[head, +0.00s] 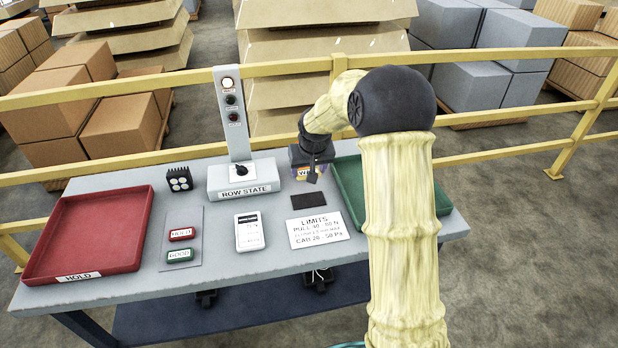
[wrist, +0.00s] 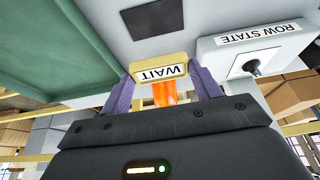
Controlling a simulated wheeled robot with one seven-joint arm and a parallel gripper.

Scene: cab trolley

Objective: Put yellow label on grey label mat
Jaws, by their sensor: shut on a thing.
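The yellow label, marked WAIT (wrist: 160,72), is between the purple fingers of my gripper (wrist: 162,88). My gripper is shut on it. In the head view my gripper (head: 312,172) is over the back of the table, just right of the ROW STATE box, and only part of the label (head: 303,174) shows. The grey label mat (head: 183,216) lies left of the middle of the table. A red label (head: 181,234) and a green label (head: 180,255) lie on its front part; its back part is bare.
The ROW STATE box (head: 243,178) with its lamp post (head: 231,115) stands between my gripper and the mat. A white device (head: 249,232), a LIMITS card (head: 318,230) and a dark pad (head: 309,200) lie in front. A red tray (head: 130,205) is left, a green tray (head: 349,183) right.

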